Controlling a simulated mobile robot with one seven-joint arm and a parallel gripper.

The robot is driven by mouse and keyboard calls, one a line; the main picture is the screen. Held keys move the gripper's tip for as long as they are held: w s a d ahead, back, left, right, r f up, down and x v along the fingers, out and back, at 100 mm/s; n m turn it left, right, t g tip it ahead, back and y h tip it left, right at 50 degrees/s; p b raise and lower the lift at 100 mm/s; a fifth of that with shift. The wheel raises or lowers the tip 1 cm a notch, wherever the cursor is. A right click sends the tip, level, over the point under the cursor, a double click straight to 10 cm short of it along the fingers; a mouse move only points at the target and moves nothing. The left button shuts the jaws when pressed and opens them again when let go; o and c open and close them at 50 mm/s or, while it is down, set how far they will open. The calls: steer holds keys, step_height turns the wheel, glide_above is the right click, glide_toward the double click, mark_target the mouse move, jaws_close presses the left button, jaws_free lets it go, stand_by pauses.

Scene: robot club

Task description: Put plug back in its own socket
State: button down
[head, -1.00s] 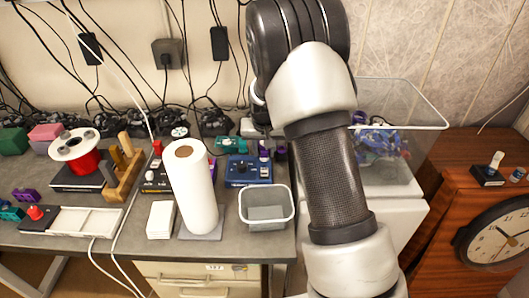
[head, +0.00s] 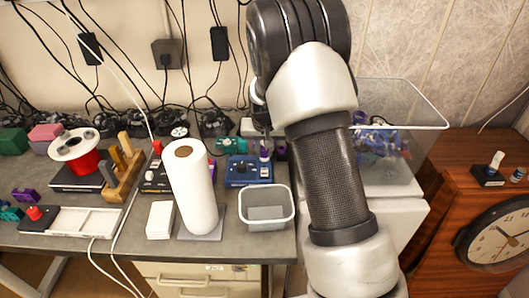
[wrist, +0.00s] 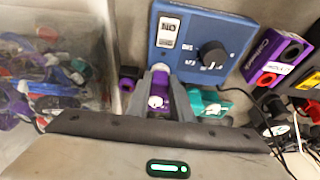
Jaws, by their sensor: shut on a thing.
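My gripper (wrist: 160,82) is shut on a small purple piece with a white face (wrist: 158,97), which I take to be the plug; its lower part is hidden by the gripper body. In the head view my gripper (head: 262,136) hangs at the back edge of a blue control box (head: 249,171), with the purple and white piece (head: 264,154) below the fingers. The blue box (wrist: 203,47) has a black knob and an ON label, just beyond the fingertips. A purple block with a red-rimmed hole (wrist: 272,65) lies to the right; I cannot tell which socket belongs to the plug.
A teal piece (wrist: 207,102) lies close right of the fingers and another purple piece (wrist: 128,78) close left. A clear bin (head: 405,100) of parts stands right of the bench. A grey bin (head: 267,208) and a paper roll (head: 190,185) stand in front.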

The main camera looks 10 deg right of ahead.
mark_target(264, 150)
steer(key=shift+r+p, duration=0.7)
steer(key=shift+r, duration=0.55)
stand_by(0.4)
steer(key=shift+r+p, duration=0.8)
steer(key=shift+r, duration=0.8)
